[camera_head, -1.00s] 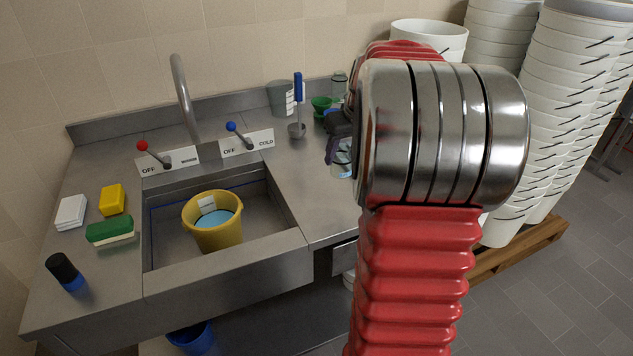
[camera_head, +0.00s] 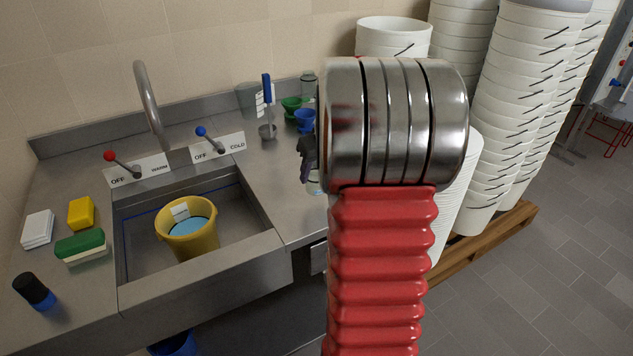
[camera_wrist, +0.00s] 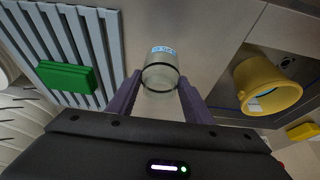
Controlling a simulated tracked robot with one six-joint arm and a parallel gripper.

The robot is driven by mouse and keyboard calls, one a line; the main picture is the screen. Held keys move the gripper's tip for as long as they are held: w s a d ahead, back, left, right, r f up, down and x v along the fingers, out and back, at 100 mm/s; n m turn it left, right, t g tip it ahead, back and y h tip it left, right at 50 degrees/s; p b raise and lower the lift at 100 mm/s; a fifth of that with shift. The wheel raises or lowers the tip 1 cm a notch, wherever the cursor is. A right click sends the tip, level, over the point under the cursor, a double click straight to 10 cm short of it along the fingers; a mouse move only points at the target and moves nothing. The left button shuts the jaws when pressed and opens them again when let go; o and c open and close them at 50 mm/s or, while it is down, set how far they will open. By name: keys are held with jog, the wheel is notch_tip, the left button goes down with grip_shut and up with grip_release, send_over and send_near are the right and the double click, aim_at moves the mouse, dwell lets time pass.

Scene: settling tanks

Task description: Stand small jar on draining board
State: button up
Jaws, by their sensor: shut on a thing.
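The small jar (camera_wrist: 160,78) is clear glass with a blue label, held between the two purple fingers of my gripper (camera_wrist: 159,88) in the wrist view. In the head view the jar (camera_head: 314,184) shows only partly under my gripper (camera_head: 308,158), beside my arm and over the counter right of the sink. I cannot tell whether its base touches the counter. The draining board (camera_wrist: 109,50), a grey slatted surface, lies left of the jar in the wrist view, and the jar is apart from it. My arm hides the draining board in the head view.
A green block (camera_wrist: 66,77) lies on the draining board. A yellow bucket (camera_head: 188,238) stands in the sink. A blue-handled tool (camera_head: 267,100), a green funnel (camera_head: 291,105) and a blue funnel (camera_head: 305,118) are behind my gripper. White bucket stacks (camera_head: 520,110) stand to the right.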

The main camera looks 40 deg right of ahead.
aim_at(316, 182)
jog(key=shift+f, duration=1.85)
jog(key=o, duration=1.2)
jog(key=v, duration=1.2)
